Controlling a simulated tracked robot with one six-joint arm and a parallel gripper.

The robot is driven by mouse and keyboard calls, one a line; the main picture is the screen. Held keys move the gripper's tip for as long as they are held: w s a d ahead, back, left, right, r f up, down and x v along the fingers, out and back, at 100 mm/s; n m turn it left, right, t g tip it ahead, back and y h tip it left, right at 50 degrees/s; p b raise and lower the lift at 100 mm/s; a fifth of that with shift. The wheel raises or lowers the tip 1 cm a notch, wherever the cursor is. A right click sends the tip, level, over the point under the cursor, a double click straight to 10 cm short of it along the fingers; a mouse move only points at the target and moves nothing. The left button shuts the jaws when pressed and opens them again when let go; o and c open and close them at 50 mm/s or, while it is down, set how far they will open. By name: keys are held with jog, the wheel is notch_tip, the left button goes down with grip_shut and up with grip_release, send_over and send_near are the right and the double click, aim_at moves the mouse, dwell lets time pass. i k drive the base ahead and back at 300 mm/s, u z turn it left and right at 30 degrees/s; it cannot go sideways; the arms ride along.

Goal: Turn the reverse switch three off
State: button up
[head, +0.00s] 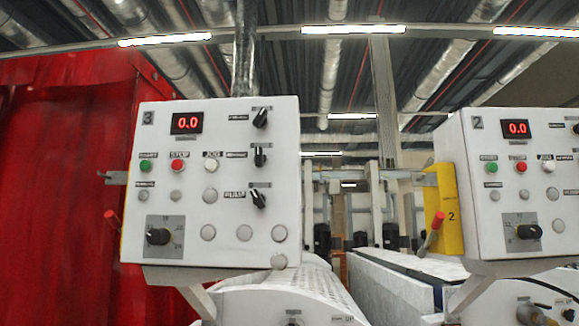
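The control box marked 3 (215,240) is white, with a red display (187,123) reading 0.0. Three black rotary switches line its right side. The top switch (261,118) is tilted with its upper end to the right. The middle switch (260,157) stands about upright. The bottom switch (258,199) is tilted with its upper end to the left. The small labels beside them are too blurred for me to tell surely which is the reverse switch. My gripper is not in view.
Box three also has green (145,165), red (177,166) and white (211,165) buttons and a lower dial (158,236). A similar box marked 2 (480,235) stands at right. Red-handled levers (437,221) stick out beside the boxes. A red curtain (65,190) hangs at left.

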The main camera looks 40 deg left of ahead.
aim_at(259, 158)
jog(key=z, duration=0.15)
jog(key=k, duration=1.55)
jog(key=u, duration=1.85)
jog(key=i, duration=0.9)
